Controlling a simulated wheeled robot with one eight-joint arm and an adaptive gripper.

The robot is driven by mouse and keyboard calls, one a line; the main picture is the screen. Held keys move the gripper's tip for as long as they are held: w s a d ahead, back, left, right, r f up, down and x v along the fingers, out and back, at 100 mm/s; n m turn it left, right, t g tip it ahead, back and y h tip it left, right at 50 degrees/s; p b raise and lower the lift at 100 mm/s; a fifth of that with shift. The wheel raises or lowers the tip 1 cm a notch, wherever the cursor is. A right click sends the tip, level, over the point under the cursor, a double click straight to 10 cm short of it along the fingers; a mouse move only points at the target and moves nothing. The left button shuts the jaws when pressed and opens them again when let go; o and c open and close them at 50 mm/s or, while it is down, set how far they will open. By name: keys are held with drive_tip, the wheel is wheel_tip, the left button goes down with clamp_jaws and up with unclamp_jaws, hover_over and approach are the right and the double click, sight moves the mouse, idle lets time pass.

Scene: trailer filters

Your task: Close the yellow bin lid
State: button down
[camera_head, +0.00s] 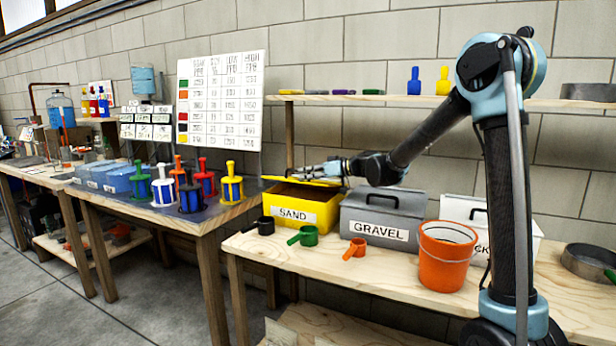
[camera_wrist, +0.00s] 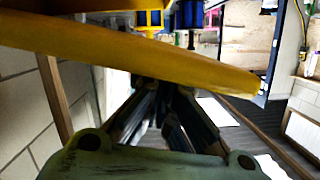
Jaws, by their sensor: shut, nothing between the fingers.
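The yellow bin (camera_head: 300,210) labelled SAND stands on the right-hand wooden bench. Its yellow lid (camera_head: 280,181) shows as a thin, partly raised slab, with a dark gap between it and the bin. My gripper (camera_head: 303,170) is shut and empty, pointing left just above the lid; contact is unclear. In the wrist view the lid (camera_wrist: 130,50) crosses in front of the camera as a broad yellow slab. My gripper's fingers (camera_wrist: 172,105) run close together beneath it in the picture, and the slab hides their tips.
A grey GRAVEL bin (camera_head: 382,218) with a closed lid stands right of the yellow bin, then a white bin (camera_head: 475,212) and an orange bucket (camera_head: 446,258). Black, green and orange scoops (camera_head: 357,248) lie in front. A shelf (camera_head: 400,99) runs above.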

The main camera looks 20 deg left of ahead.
drive_tip(key=v, duration=0.7)
drive_tip(key=shift+w, duration=0.1)
drive_tip(key=shift+d+r, duration=0.15)
drive_tip(key=shift+d, duration=0.05)
wheel_tip(320, 180, up, 8)
drive_tip(key=w+n, duration=0.2)
drive_tip(key=shift+t, duration=0.3)
drive_tip(key=x, duration=0.3)
drive_tip(key=f+x, duration=0.1)
drive_tip(key=x, duration=0.2)
drive_tip(key=f+x, duration=0.1)
drive_tip(key=x, duration=0.2)
drive_tip(key=shift+w+a+f, duration=0.1)
drive_tip(key=shift+w+f, duration=0.1)
drive_tip(key=shift+f, duration=0.8)
drive_tip(key=shift+s, duration=0.1)
